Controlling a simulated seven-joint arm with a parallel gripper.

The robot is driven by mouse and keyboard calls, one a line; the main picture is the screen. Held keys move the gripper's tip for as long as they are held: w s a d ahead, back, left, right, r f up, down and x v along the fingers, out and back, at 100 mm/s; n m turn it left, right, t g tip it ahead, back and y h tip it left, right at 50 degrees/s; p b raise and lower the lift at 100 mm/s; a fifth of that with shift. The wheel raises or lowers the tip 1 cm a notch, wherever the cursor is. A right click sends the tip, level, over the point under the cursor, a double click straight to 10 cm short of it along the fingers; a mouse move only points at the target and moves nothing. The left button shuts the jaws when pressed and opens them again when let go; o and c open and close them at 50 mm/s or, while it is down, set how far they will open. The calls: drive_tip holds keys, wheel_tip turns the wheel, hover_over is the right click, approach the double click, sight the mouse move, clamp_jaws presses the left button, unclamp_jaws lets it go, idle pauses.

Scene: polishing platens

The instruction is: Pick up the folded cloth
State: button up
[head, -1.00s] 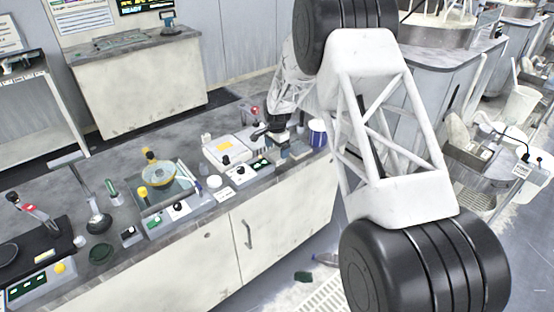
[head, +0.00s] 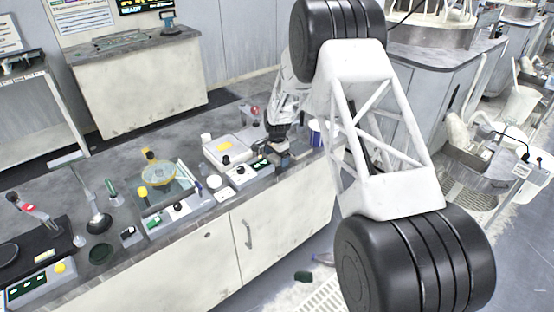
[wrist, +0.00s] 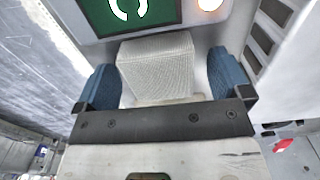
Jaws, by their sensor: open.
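The folded cloth (wrist: 158,62) is a pale, woven, block-shaped bundle in the middle of the wrist view. My gripper (wrist: 164,72) is open, with one blue finger pad on each side of the cloth. The left pad is very close to the cloth or overlaps its edge in the picture; a gap shows at the right pad. I cannot tell whether either pad touches it. In the head view my gripper (head: 278,154) is low over the right end of the grey bench; the cloth is not clear there.
A panel with a green screen (wrist: 130,12) lies just beyond the cloth.

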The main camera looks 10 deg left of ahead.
drive_tip(key=shift+c, duration=0.3)
drive_tip(key=c, duration=0.9)
drive_tip(key=shift+c, duration=0.3)
drive_tip(key=shift+r, duration=0.1)
drive_tip(key=shift+r, duration=0.4)
wheel_tip(320, 180, up, 3)
drive_tip(key=shift+f, duration=0.1)
drive_tip(key=s+d, duration=0.2)
drive_tip(key=s, duration=0.5)
drive_tip(key=s+d+r, duration=0.1)
drive_tip(key=s+d, duration=0.1)
drive_tip(key=s, duration=0.6)
drive_tip(key=shift+s+d, duration=0.15)
drive_tip(key=shift+d, duration=0.15)
drive_tip(key=shift+r, duration=0.1)
